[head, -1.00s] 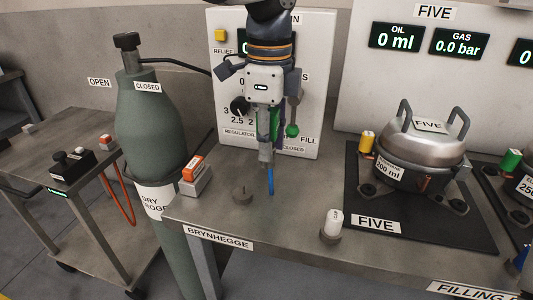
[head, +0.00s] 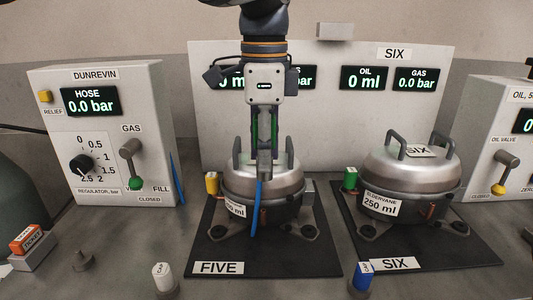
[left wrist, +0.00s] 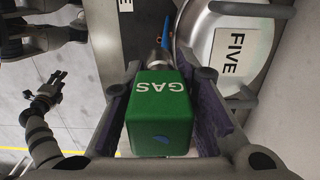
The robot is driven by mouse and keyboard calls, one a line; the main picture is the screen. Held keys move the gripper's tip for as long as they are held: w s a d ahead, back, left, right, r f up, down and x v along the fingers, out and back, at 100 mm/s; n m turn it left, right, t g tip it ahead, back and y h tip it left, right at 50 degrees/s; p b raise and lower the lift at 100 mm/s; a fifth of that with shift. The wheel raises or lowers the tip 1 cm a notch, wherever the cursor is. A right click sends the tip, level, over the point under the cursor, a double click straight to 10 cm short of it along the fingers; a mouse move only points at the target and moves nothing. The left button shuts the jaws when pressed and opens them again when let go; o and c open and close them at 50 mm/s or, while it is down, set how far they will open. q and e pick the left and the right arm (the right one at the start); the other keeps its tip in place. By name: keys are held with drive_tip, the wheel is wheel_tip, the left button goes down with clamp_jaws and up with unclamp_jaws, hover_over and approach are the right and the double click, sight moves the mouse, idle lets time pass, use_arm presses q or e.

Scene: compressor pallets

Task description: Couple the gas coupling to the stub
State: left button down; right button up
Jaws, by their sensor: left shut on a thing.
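My left gripper (head: 264,150) points down over compressor FIVE (head: 290,183). In the left wrist view it (left wrist: 160,115) is shut on the green gas coupling (left wrist: 160,110), between purple pads. The coupling's metal end points away from the camera, beside the silver lid. A blue strip (head: 257,205) hangs in front of the compressor below the gripper. A copper-coloured fitting (head: 264,215), perhaps the stub, shows low on the compressor's front. I cannot tell whether the coupling touches it. My right gripper (left wrist: 45,92) is small at the left of the wrist view, away from the compressor.
Compressor SIX (head: 412,175) stands to the right. The Dunrevin panel (head: 100,140) is at the left, its hose display reading 0.0 bar. A white cap (head: 162,276) and a blue cap (head: 362,276) stand near the front edge. FIVE's lid handles rise beside my gripper.

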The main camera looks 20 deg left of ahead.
use_arm(q)
drive_tip(key=shift+s+a, duration=0.1)
drive_tip(key=shift+a, duration=0.1)
hover_over(263, 210)
drive_tip(key=shift+f, duration=2.9)
drive_tip(key=shift+f, duration=1.35)
drive_tip(key=c, duration=1.2)
unclamp_jaws()
wheel_tip(263, 210, up, 8)
drive_tip(key=shift+s+d+r, duration=0.1)
drive_tip(key=shift+s, duration=0.05)
